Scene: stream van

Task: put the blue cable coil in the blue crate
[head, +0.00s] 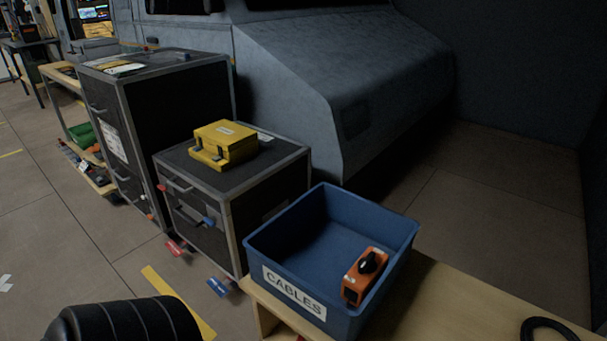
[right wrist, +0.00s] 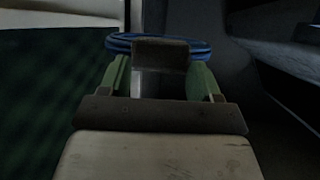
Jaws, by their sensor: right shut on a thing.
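The blue crate (head: 352,207) with a white CABLES label stands on a light wooden bench top in the head view, open at the top. An orange device with a black knob (head: 366,274) lies inside it at the right; much of the crate floor is bare. The blue cable coil (right wrist: 119,43) shows at the top of the right wrist view. My right gripper (right wrist: 160,76), with green fingers, is shut on the coil; a dark block hides part of it. Neither the coil nor my right gripper shows in the head view. My left gripper is not in view.
A black flight case (head: 275,177) with a yellow box (head: 226,143) on top stands left of the crate. A taller case (head: 160,90) is behind it. A black cable loop (head: 548,324) lies at the bench's right end. The bench (head: 450,300) beside the crate is clear.

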